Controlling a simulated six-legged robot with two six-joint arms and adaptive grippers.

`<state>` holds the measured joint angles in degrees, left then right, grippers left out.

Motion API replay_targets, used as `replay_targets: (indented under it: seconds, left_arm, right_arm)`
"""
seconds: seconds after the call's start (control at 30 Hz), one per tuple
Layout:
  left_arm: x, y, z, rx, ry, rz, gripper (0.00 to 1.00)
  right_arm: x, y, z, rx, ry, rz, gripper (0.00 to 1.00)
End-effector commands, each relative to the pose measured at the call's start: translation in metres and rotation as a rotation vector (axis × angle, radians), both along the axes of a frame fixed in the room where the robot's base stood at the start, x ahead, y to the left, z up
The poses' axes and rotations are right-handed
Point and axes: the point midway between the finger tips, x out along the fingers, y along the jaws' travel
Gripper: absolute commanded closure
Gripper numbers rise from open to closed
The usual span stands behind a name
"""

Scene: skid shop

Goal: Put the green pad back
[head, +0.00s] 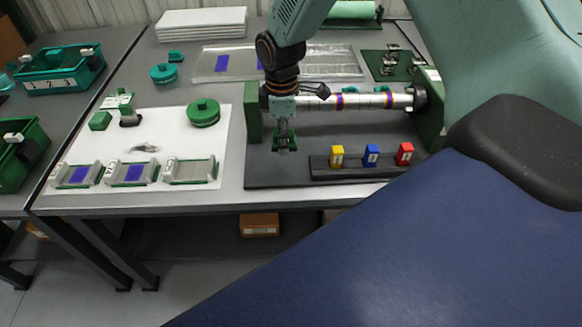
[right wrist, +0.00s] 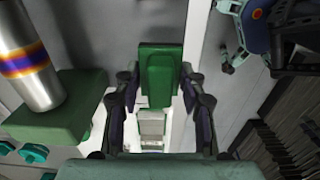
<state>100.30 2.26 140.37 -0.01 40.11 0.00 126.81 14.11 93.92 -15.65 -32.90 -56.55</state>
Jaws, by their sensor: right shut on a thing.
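The green pad (right wrist: 160,75) is a small upright block between the fingers of my right gripper (right wrist: 161,98) in the right wrist view. In the head view my right gripper (head: 284,138) points down in front of the left end of the silver roller (head: 350,102), shut on the pad (head: 286,147). It is above the left part of the dark mat. In the head view my left gripper does not show. Another green block (head: 100,121) lies on the white board (head: 185,145) beside a green stand (head: 128,112).
The roller hangs between green end blocks (head: 254,112). A dark rack (head: 322,170) holds yellow (head: 337,156), blue (head: 371,155) and red (head: 404,153) blocks. Grey trays (head: 190,171) line the white board's front. A green round piece (head: 203,112) and green bins (head: 62,68) stand left.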

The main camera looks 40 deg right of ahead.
Motion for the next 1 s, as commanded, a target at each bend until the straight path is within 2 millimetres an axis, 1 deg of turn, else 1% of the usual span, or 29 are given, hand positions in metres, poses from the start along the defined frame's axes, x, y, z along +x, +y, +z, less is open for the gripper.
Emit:
replay_targets:
  seconds: [0.03, 0.1, 0.2, 0.3, 0.47, 0.7, 1.0]
  left_arm:
    - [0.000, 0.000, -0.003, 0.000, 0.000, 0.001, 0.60]
    - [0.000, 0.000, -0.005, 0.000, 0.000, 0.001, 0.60]
    - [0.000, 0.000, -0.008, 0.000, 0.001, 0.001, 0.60]
    - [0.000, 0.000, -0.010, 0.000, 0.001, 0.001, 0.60]
    - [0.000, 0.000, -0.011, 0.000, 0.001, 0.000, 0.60]
    - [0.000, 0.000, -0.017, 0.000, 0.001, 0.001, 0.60]
    - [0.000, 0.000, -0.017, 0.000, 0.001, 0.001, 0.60]
  right_arm:
    - [0.000, 0.001, -0.011, 0.000, 0.005, 0.005, 0.94]
    - [0.000, 0.001, -0.025, -0.001, 0.006, 0.006, 0.94]
    - [0.001, 0.001, -0.043, -0.001, 0.004, 0.007, 0.94]
    - [0.001, 0.001, -0.054, 0.000, 0.004, 0.006, 0.94]
    - [0.000, 0.001, -0.063, 0.000, 0.001, 0.005, 0.94]
    - [-0.002, 0.000, -0.094, -0.001, 0.003, 0.002, 0.94]
    - [-0.003, 0.000, -0.096, 0.000, 0.001, 0.001, 0.94]
